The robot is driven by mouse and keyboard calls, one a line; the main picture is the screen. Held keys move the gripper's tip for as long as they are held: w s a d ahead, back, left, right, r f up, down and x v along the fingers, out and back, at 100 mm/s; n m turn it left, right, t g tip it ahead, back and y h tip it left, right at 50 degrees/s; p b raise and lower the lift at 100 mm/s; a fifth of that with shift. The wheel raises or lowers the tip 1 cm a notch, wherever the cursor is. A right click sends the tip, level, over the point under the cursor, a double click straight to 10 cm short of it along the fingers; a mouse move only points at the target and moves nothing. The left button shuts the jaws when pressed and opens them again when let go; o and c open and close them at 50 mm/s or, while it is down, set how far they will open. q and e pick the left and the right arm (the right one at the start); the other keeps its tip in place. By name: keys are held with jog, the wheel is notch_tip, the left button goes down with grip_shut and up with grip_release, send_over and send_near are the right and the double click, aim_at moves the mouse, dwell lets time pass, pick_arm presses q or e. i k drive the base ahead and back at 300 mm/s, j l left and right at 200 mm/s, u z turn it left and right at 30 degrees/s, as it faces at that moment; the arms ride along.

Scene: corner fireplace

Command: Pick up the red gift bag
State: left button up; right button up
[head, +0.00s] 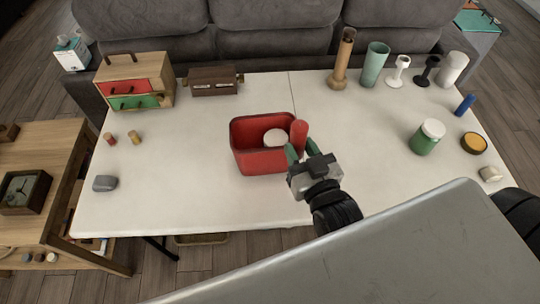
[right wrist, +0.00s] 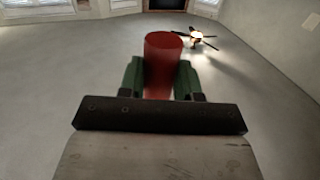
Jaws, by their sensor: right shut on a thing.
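A red open-topped container (head: 262,162), which may be the red gift bag, stands on the white table with a white round thing (head: 275,137) inside. My right gripper (head: 301,152) is at the container's right side, with its green fingers shut on a red cylinder (head: 299,130). The cylinder stands up between the fingers and overlaps the container's right rim in the head view. I cannot tell whether the two touch. In the right wrist view the red cylinder (right wrist: 162,65) sits between both green fingers (right wrist: 160,78). My left gripper is not in view.
The white table (head: 200,180) has clear room left of the container. A green jar (head: 427,138) and a yellow-topped tin (head: 474,142) stand at right. Several vases and candle holders line the back right. A drawer box (head: 135,82) and a brown box (head: 213,82) stand back left.

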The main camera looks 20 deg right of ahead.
aim_at(246, 133)
jog(key=k+l, duration=0.15)
jog(key=k, duration=0.25)
jog(key=k+l, duration=0.15)
jog(key=k, duration=0.3)
